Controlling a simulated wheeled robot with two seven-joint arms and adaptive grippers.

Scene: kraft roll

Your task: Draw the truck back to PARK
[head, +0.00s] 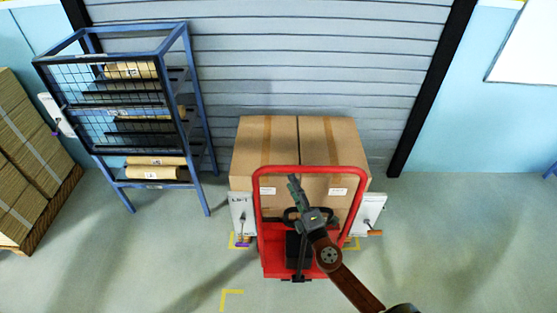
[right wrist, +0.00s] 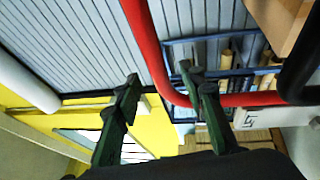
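The red truck (head: 278,262) stands in the middle of the head view, in front of two brown cartons (head: 268,150). Its upright red handle frame (head: 258,205) rises in front of them. My right gripper (head: 292,182) is at this frame, overlapping its inside in the picture. In the right wrist view, its fingers (right wrist: 157,80) are apart with nothing clamped. The red tube (right wrist: 150,45) passes behind the right finger there; I cannot tell whether they touch. My left gripper is out of view. No PARK lettering is readable.
White panels, one reading LIFT (head: 241,212), flank the cartons. A yellow floor corner mark (head: 232,292) lies front left of the truck. A blue rack with paper rolls (head: 200,150) stands left, stacked cardboard (head: 22,150) at far left. The floor on the right is clear.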

